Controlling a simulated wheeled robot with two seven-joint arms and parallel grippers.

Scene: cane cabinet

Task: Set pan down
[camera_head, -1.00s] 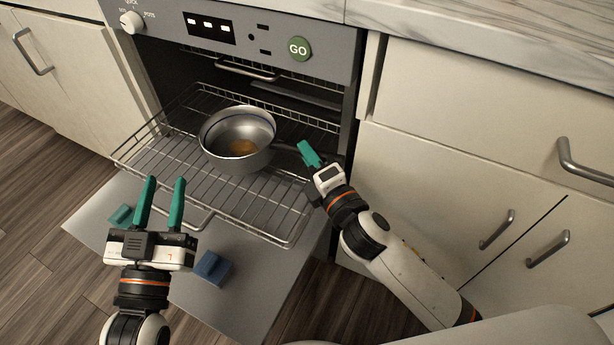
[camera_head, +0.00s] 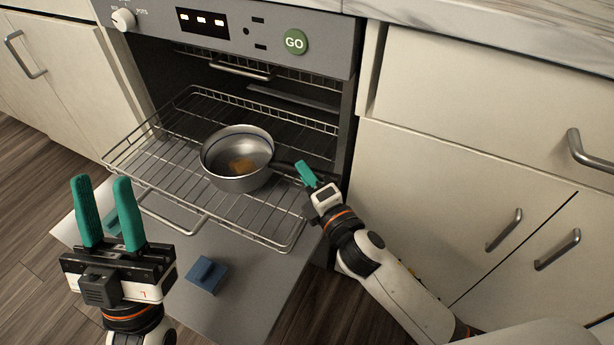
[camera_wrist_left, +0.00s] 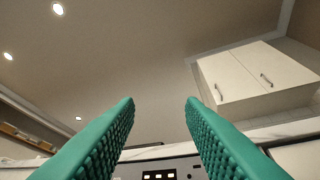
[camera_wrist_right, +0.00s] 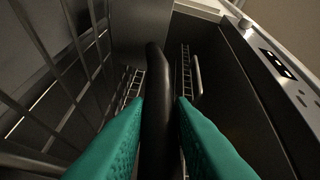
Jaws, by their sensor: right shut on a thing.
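The metal pan (camera_head: 235,178) with a golden-brown thing (camera_head: 241,166) in it is level at the pulled-out oven rack (camera_head: 180,205). I cannot tell whether its base touches the wires. Its dark handle (camera_head: 284,165) points right. My right gripper (camera_head: 306,173) is shut on this handle. In the right wrist view the black handle (camera_wrist_right: 157,105) runs between the teal fingers (camera_wrist_right: 157,115). My left gripper (camera_head: 101,183) is open and empty, left of the rack's front, fingers pointing up. In the left wrist view its fingers (camera_wrist_left: 160,105) stand apart with nothing between them.
The oven door (camera_head: 240,290) is folded down below the rack, with a blue block-like thing (camera_head: 207,274) on it. The oven front has a green GO button (camera_head: 294,41). Cabinets (camera_head: 450,120) stand close on the right. The rack left of the pan is free.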

